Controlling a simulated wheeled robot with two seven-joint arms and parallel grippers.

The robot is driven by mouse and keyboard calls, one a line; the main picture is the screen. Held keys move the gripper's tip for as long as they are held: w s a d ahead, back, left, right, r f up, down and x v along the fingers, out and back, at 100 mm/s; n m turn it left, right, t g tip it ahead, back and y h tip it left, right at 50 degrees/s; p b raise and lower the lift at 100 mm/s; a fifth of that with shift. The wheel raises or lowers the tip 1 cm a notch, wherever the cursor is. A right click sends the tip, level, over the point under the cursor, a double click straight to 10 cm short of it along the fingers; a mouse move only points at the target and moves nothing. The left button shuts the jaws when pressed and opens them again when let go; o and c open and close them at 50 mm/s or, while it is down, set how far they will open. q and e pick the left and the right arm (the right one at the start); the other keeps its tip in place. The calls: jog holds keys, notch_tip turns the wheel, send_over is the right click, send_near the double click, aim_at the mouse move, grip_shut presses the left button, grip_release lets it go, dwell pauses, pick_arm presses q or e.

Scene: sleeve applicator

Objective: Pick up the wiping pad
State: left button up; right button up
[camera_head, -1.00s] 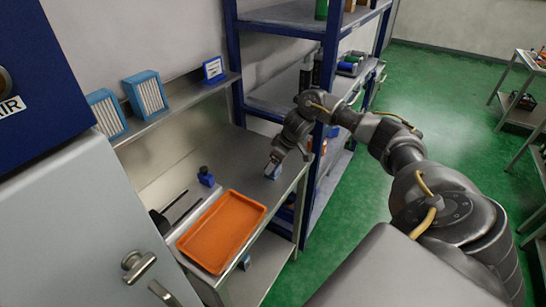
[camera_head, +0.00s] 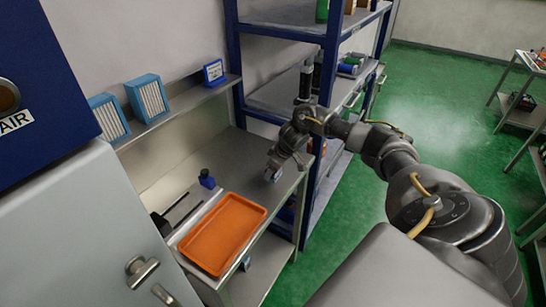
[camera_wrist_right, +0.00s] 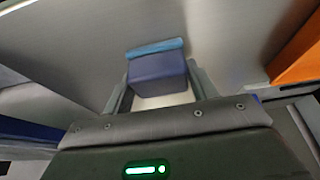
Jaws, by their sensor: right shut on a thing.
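The wiping pad is a small block, dark blue with a lighter blue layer along one edge, seen in the right wrist view (camera_wrist_right: 157,68). It sits between the two fingers of my right gripper (camera_wrist_right: 155,92), which is shut on it. In the head view the right gripper (camera_head: 273,170) is over the right end of the steel bench (camera_head: 235,150), with the pad (camera_head: 272,176) small and partly hidden under the fingers. I cannot tell whether the pad touches the bench. My left gripper is not in view.
An orange tray (camera_head: 222,234) lies at the front of the bench. A dark blue block with a black knob (camera_head: 207,179) stands behind it. Blue-framed filters (camera_head: 147,97) and a small blue sign (camera_head: 213,73) stand on the ledge. A blue-post shelf rack (camera_head: 330,70) rises right of the bench.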

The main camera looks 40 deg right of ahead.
jog(key=shift+w+r+b, duration=0.1)
jog(key=shift+r+b, duration=0.2)
jog(key=shift+r, duration=0.2)
notch_tip(320, 180, up, 2)
jog(key=shift+r+b, duration=0.2)
jog(key=shift+b, duration=0.3)
jog(key=s+r+b, duration=0.2)
jog(key=s+r, duration=0.7)
jog(key=s, duration=0.5)
jog(key=shift+a+r, duration=0.2)
jog(key=shift+r, duration=0.15)
jog(key=shift+s, duration=0.1)
